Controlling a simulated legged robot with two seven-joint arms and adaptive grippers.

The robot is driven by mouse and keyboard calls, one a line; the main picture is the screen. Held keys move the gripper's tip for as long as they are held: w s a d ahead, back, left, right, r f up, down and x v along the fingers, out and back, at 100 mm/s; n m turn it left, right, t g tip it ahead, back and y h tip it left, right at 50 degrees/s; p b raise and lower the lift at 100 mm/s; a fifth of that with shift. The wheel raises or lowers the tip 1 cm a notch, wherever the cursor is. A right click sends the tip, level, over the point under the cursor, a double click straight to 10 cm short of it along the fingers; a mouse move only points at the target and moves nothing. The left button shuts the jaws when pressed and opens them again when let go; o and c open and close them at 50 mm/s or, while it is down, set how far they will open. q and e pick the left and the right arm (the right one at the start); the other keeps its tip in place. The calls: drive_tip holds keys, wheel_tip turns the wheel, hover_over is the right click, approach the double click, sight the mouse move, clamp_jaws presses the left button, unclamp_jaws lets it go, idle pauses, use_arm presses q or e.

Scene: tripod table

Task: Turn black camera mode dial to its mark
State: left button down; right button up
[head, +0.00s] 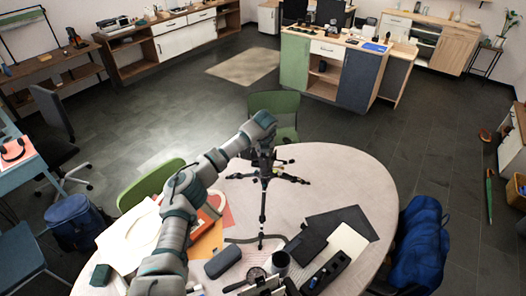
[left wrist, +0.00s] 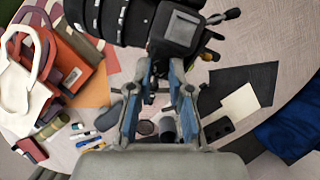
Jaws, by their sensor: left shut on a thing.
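The black camera (left wrist: 180,28) stands on a tripod (head: 263,190) on the round table. In the head view it is mostly hidden behind my left gripper (head: 266,128). In the left wrist view, the two blue-padded fingers of my left gripper (left wrist: 162,80) reach the camera's near edge. They are shut on a small dark part there, seemingly the mode dial, which the fingertips largely hide. Neither the dial's mark nor its angle can be made out. My right gripper is in neither view.
The round table (head: 335,175) holds a grey case (head: 222,261), dark folders (head: 342,224), a white sheet (head: 352,243), a dark cup (head: 281,262) and a bag (left wrist: 35,75) with papers. A green chair (head: 275,103) stands behind; a blue bag (head: 420,235) is at the right. The table's right part is clear.

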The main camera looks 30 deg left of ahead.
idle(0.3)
use_arm(q)
drive_tip(key=c, duration=1.1)
unclamp_jaws()
drive_tip(key=shift+o, duration=0.2)
drive_tip(key=v, duration=1.1)
drive_tip(key=shift+r, duration=0.35)
drive_tip(key=shift+s+f, duration=0.1)
